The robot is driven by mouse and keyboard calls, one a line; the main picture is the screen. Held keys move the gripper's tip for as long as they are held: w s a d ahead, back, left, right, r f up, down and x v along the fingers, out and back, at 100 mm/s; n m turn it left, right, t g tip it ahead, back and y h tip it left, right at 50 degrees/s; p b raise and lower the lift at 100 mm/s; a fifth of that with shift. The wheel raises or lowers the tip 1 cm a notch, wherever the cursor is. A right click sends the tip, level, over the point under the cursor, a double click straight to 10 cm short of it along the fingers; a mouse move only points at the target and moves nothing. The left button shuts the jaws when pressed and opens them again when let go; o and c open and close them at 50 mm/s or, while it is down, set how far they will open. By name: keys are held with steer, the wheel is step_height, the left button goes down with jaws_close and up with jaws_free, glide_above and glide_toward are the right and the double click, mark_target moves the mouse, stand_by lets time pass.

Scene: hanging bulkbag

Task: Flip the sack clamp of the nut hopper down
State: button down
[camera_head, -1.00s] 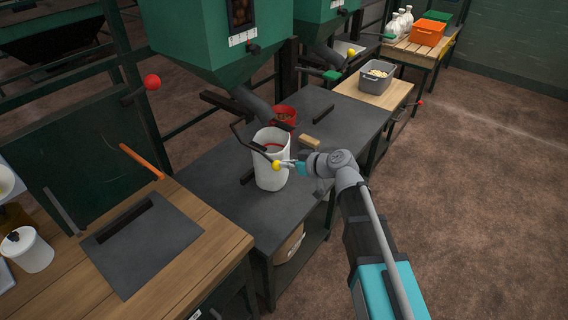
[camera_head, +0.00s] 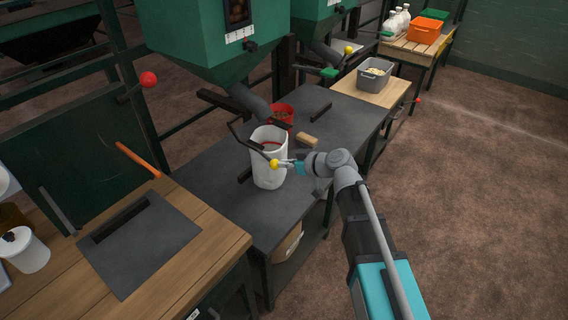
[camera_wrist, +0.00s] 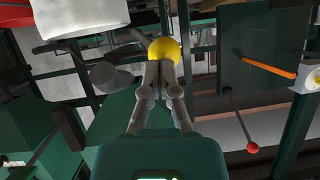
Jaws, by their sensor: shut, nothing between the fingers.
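The nut hopper (camera_head: 207,45) is green, with a small window and a grey spout (camera_head: 250,98) below. A white sack (camera_head: 268,172) hangs under the spout, above the dark bench. The sack clamp (camera_head: 243,142) is a dark bent lever reaching down across the front of the sack. Its yellow ball knob (camera_head: 273,164) is low, in front of the sack; the knob also shows in the wrist view (camera_wrist: 165,48). My gripper (camera_head: 283,163) is shut and empty, its fingertips right at the knob. In the wrist view the fingertips overlap the knob's lower edge; contact is unclear.
A red container (camera_head: 281,112) and a tan block (camera_head: 307,139) are behind the sack on the dark bench (camera_head: 215,180). A red-knobbed lever (camera_head: 148,80) stands at left. A grey bin (camera_head: 374,74) is farther back. Open floor lies to the right.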

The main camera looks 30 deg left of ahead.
steer(key=p+v, duration=0.4)
steer(key=v, duration=0.9)
steer(key=shift+p, duration=0.3)
steer(key=shift+f, duration=0.15)
steer(key=d+f+m+h+p, duration=0.1)
steer(key=d+m+h+p, duration=0.3)
steer(key=d, duration=1.7)
steer(key=d+f+m+h+p, duration=0.1)
steer(key=d+m+h+p, duration=0.3)
steer(key=d, duration=1.7)
steer(key=m+h, duration=0.5)
steer(key=m, duration=0.3)
steer(key=shift+f+m, duration=0.35)
steer(key=shift+m, duration=0.05)
steer(key=shift+a, duration=0.1)
